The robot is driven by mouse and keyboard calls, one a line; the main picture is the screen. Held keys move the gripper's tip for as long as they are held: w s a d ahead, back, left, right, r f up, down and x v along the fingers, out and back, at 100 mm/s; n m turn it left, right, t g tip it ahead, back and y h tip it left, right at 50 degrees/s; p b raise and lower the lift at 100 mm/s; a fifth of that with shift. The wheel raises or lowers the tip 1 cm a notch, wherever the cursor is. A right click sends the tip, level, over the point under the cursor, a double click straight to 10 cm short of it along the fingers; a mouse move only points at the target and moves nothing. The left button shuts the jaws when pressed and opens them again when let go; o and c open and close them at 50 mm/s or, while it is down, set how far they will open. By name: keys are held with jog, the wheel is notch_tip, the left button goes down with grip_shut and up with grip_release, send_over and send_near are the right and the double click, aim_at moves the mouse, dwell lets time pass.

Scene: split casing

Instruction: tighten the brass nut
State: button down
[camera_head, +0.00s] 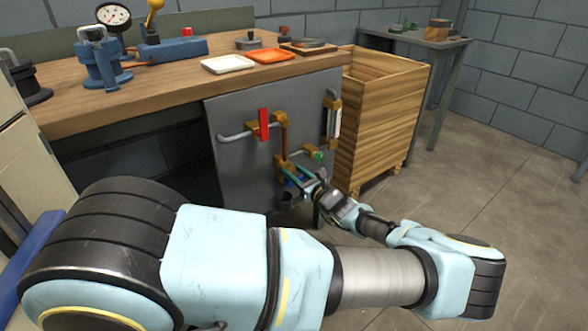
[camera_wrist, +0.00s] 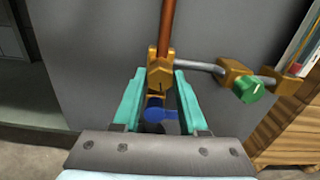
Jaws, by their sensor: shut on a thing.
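The brass nut (camera_wrist: 160,76) sits at the lower end of an upright copper pipe (camera_wrist: 167,28) on the grey panel. My gripper (camera_wrist: 164,80) has its two teal fingers on either side of the nut and is shut on it. A blue-handled valve (camera_wrist: 159,114) shows between the fingers, just below the nut. In the head view my gripper (camera_head: 299,172) reaches the panel from the lower right, and its fingers partly hide the lower fittings. The copper pipe also shows there (camera_head: 284,138).
A grey side pipe (camera_wrist: 200,66) runs right to a brass fitting with a green knob (camera_wrist: 250,90). A red-handled valve (camera_head: 263,124) and a gauge tube (camera_head: 334,120) are on the panel (camera_head: 235,165). A wooden crate (camera_head: 375,130) stands close on the right. The floor at right is clear.

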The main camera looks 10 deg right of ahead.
jog(key=shift+f+m, duration=0.1)
jog(key=shift+m, duration=0.3)
jog(key=shift+c, duration=2.2)
grip_release()
jog(key=v, duration=1.1)
jog(key=shift+w, duration=0.1)
